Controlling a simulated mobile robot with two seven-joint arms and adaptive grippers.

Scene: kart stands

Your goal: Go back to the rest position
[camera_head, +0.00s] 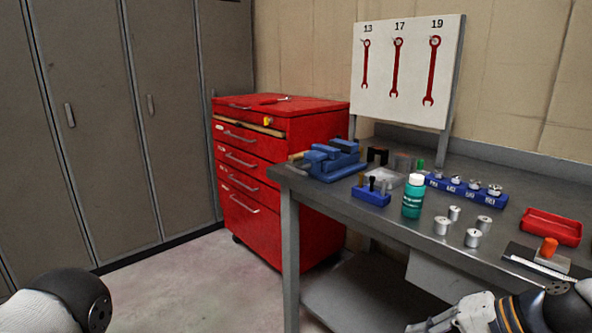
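Only a white and black part of my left arm shows at the bottom left corner; my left gripper is out of view. My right arm comes in at the bottom right, in front of the workbench. My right gripper (432,325) is at the bottom edge and cut off by it, so its fingers are mostly hidden. I cannot see whether it is open or holds anything. It appears in front of the bench's lower part, apart from the things on the bench top.
The metal workbench (455,238) holds a blue vise (333,162), a green bottle (413,197), a blue socket holder (466,190), several metal cylinders and a red tray (551,227). A red tool cabinet (275,195) and grey lockers (90,130) stand behind. The floor (180,285) at left is clear.

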